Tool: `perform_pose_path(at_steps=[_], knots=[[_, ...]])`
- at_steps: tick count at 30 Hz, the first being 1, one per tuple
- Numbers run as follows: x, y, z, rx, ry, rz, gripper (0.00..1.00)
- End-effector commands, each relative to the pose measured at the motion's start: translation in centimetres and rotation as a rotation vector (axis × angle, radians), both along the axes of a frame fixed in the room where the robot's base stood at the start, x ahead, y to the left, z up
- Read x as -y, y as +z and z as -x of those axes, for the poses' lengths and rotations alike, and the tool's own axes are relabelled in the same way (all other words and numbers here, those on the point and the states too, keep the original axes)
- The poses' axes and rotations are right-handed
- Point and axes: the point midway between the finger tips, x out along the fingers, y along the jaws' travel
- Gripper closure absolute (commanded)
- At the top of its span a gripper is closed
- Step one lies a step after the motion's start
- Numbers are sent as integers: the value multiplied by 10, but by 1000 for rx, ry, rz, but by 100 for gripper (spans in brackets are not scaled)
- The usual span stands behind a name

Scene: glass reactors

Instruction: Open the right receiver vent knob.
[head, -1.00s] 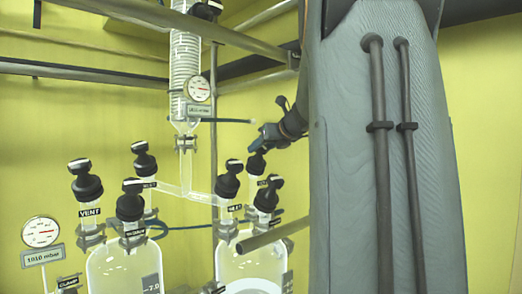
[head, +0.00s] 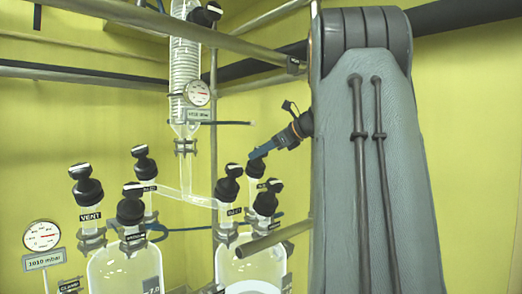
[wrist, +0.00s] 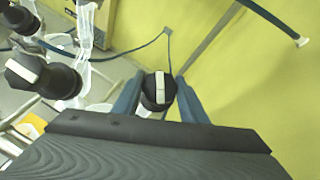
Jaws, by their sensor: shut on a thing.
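The right receiver vent knob is a black cap with a pale bar handle. In the wrist view this knob (wrist: 158,92) sits between my two blue fingers, its pale bar running nearly up and down the picture. In the head view the knob (head: 256,170) tops the rear right neck of the right receiver (head: 245,262), its label mostly hidden. My gripper (head: 257,157) reaches it from the upper right and is shut on it; the jaws also show in the wrist view (wrist: 158,100).
Two other black knobs (head: 229,185) (head: 267,200) stand close by on the same receiver. The left receiver (head: 122,268) carries several knobs, one labelled VENT (head: 85,188). A glass column (head: 186,65) with a gauge rises behind.

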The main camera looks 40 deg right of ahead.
Motion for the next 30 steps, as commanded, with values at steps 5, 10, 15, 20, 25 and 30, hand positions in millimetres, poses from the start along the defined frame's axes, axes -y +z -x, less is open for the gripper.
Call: perform_pose_path(at_steps=[5, 10, 15, 20, 25, 30], knots=[[0, 1, 0, 1, 7, 5, 84], [0, 1, 0, 1, 7, 5, 84], [0, 1, 0, 1, 7, 5, 48], [0, 1, 0, 1, 7, 4, 43], [0, 1, 0, 1, 7, 4, 43], [0, 14, -1, 2, 8, 7, 43]])
